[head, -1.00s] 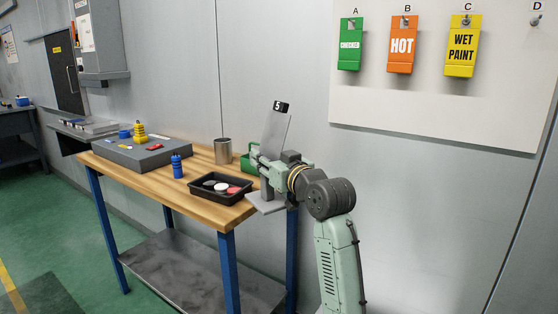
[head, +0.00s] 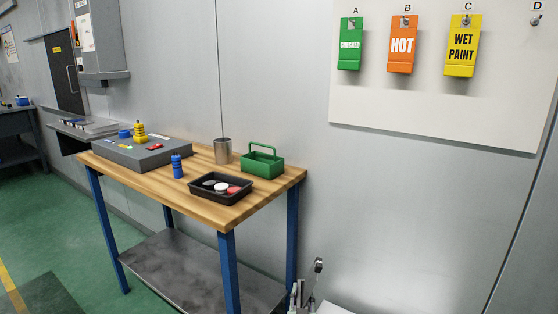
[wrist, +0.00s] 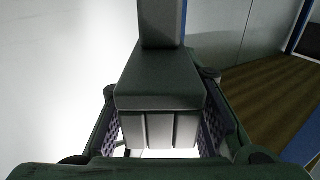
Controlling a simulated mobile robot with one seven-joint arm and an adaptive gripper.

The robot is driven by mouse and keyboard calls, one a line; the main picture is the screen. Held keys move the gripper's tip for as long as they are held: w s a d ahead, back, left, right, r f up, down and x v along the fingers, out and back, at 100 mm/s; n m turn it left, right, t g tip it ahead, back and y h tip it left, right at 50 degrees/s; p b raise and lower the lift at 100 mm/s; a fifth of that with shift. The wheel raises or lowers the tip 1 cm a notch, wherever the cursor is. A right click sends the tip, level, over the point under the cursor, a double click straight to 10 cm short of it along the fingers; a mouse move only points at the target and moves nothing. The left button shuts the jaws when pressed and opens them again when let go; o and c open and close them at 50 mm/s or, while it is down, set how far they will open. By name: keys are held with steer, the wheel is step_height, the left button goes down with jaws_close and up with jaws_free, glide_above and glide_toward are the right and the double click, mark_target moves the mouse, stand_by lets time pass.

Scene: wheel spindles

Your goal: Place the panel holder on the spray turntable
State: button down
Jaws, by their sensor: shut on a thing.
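My gripper (wrist: 160,105) shows in the wrist view, with its two ribbed fingers closed on either side of the panel holder (wrist: 160,82). The holder is a dark grey block with a grooved lighter part between the fingers and an upright grey part (wrist: 162,22) rising at the top of the picture. Its base and the number tag are hidden. Neither my gripper nor the holder is in the head view. I cannot identify the spray turntable in either view; a bright white surface (wrist: 50,75) fills the left of the wrist view.
Small white and metal equipment (head: 318,268) shows at the bottom edge, partly cut off.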

steer(key=shift+s+a+f, duration=0.25)
steer(key=shift+s+f, duration=0.3)
steer(key=shift+f, duration=0.35)
steer(key=shift+s+a+f, duration=0.3)
steer(key=shift+s+f, duration=0.25)
steer(key=shift+f, duration=0.3)
steer(key=shift+s+a+f, duration=0.25)
steer(key=shift+s+f, duration=0.3)
steer(key=shift+f, duration=0.35)
steer(key=shift+s+f, duration=0.45)
steer(key=shift+f, duration=0.1)
steer(key=s+a+f+n+y, duration=0.1)
steer(key=s+a+f, duration=0.4)
steer(key=s+f, duration=0.4)
steer(key=shift+a+f+y, duration=0.4)
steer(key=shift+f, duration=0.1)
steer(key=shift+d, duration=0.1)
